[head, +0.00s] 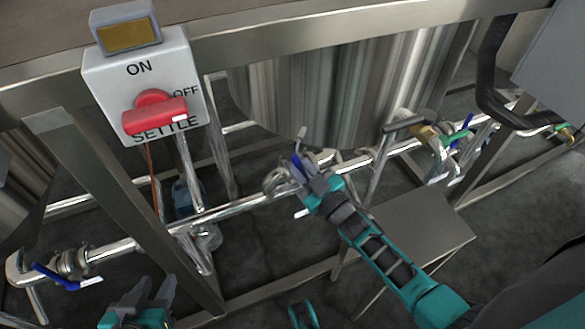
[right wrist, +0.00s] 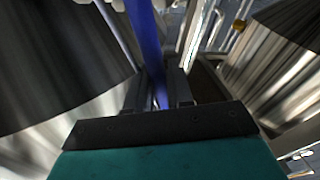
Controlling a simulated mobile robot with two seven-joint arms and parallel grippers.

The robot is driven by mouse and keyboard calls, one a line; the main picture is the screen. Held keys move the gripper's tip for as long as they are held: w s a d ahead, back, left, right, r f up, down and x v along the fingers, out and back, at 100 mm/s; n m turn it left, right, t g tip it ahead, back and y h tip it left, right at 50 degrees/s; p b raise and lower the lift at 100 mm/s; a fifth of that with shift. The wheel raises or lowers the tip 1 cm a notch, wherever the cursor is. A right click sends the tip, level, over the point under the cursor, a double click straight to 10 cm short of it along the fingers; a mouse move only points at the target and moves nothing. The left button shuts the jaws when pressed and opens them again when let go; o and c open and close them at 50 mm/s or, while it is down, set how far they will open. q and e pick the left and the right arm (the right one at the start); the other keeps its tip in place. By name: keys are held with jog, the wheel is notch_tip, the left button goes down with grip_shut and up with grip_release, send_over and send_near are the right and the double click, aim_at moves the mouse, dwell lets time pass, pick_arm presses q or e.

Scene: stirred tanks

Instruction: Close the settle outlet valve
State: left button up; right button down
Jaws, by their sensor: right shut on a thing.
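A blue valve handle (head: 296,164) stands at a pipe fitting on the steel pipe below the large tank; no label on this valve is readable. My right gripper (head: 305,178) is shut on this handle. In the right wrist view the blue handle (right wrist: 145,45) runs up from between the fingers of the right gripper (right wrist: 158,92). The fingers hide part of the handle and the valve body. My left gripper (head: 150,292) is at the bottom left, empty, with its fingers apart, away from the pipe.
A grey SETTLE switch box (head: 104,75) with a red knob (head: 152,115) is on the frame at upper left. Another blue-handled valve (head: 58,277) is on the pipe at lower left. Further valves (head: 435,135) are at right. A steel table (head: 420,225) stands beside my right forearm.

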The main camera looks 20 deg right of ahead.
jog(key=shift+d+r+m+t, duration=0.2)
jog(key=shift+d+m+t, duration=0.2)
jog(key=shift+d+m, duration=0.65)
jog(key=shift+a, duration=0.15)
jog(key=c, duration=1.1)
grip_release()
jog(key=p+v, duration=0.2)
jog(key=v, duration=1)
jog(key=shift+s, duration=0.45)
jog(key=shift+c, duration=0.2)
